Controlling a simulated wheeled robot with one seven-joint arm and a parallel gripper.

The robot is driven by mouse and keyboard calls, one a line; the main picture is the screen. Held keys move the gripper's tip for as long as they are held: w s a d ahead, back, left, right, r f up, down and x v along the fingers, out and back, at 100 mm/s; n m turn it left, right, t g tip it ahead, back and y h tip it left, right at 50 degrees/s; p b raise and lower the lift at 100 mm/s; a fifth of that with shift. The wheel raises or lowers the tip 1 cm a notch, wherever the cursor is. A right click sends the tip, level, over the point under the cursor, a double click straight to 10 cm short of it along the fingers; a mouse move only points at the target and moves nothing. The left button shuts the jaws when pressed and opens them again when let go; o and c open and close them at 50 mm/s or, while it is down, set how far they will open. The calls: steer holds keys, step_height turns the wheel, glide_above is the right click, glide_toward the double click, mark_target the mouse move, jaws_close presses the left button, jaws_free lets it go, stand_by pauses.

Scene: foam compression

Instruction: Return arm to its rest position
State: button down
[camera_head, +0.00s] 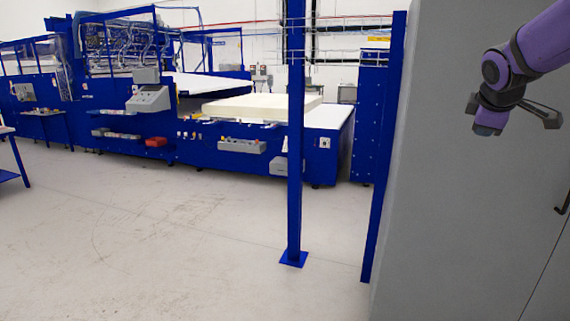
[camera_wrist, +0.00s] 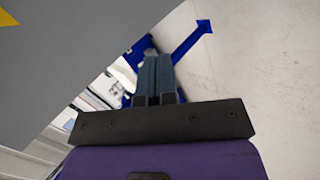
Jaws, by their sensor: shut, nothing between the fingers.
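My purple arm reaches in from the upper right in the head view, with my gripper (camera_head: 488,129) hanging in the air in front of a grey cabinet. In the wrist view, the two dark fingers of my gripper (camera_wrist: 158,60) lie side by side, shut with nothing between them. A pale foam block (camera_head: 262,106) lies on the blue machine (camera_head: 345,140) in the background, far from my gripper.
The tall grey cabinet (camera_head: 470,220) with a dark handle (camera_head: 563,203) fills the right side. A blue post (camera_head: 295,160) stands on the floor left of it. The concrete floor (camera_head: 150,240) is clear. A grey surface (camera_wrist: 70,50) fills the wrist view's upper left.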

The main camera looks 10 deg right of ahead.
steer(key=s+a+f+m+y, duration=0.2)
steer(key=s+a+f+m, duration=0.1)
steer(key=s+a, duration=0.8)
steer(key=s+a+f+m+g+y, duration=0.1)
steer(key=s+a+f+m+y, duration=0.2)
steer(key=s+a, duration=0.8)
steer(key=m, duration=0.2)
steer(key=shift+s+m+g, duration=0.25)
steer(key=shift+m+g, duration=0.05)
steer(key=shift+m, duration=0.1)
steer(key=shift+f, duration=0.1)
